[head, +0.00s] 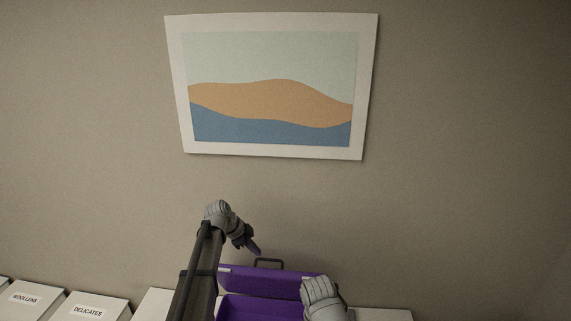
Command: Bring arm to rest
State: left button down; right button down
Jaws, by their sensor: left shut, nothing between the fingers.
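My left gripper (254,248) is up in front of the wall, at the end of my dark arm that rises from the bottom of the head view. Its fingers point down and to the right, and they are shut with nothing held. It appears just above and left of the handle of a purple case. A grey part of my right arm shows at the bottom, right of centre, in front of the case. My right gripper cannot be seen.
The purple case (262,308) stands open below my left gripper, with a dark handle (268,262) on its raised lid. White boxes labelled WOOLLENS (26,299) and DELICATES (88,311) are at bottom left. A framed picture (272,95) hangs on the bare wall.

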pick_arm(q)
jog(key=s+d+f+n+g+y+b, duration=0.1)
jog(key=s+d+f+n+y+b, duration=0.1)
jog(key=s+f+b, duration=0.4)
jog(key=s+d+f+n+g+y+b, duration=0.1)
jog(key=s+d+f+n+b, duration=0.3)
jog(key=s+f, duration=0.5)
jog(key=s+d+f+n+g+y+b, duration=0.1)
jog(key=s+d+f+n+y+b, duration=0.2)
jog(key=s, duration=1.3)
notch_tip(320, 180, down, 5)
jog(key=n+b, duration=0.3)
jog(key=b, duration=0.3)
jog(key=shift+s+f+g, duration=0.15)
jog(key=shift+s+g, duration=0.15)
jog(key=shift+s, duration=0.1)
